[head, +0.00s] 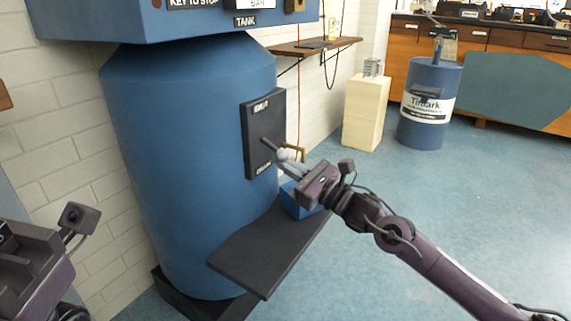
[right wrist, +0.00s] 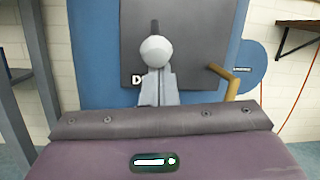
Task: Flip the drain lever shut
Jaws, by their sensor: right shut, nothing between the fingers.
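The drain lever is a dark rod with a pale round knob (head: 282,154), sticking out from a dark labelled panel (head: 262,118) on the blue tank (head: 185,170). In the right wrist view the knob (right wrist: 156,51) is straight ahead, with the rod (right wrist: 155,27) showing above it. My right gripper (head: 287,164) is shut and empty, its fingertips (right wrist: 157,74) just below the knob and overlapping its lower edge in view. I cannot tell whether they touch. My left gripper (head: 30,262) is partly in view at the lower left; its fingers do not show clearly.
A brass spout (head: 295,153) is right beside the knob; it shows in the right wrist view (right wrist: 235,82). A dark shelf (head: 265,250) with a blue box (head: 300,201) is below. A wooden pedestal (head: 365,113) and a blue drum (head: 428,105) stand behind. Floor at right is clear.

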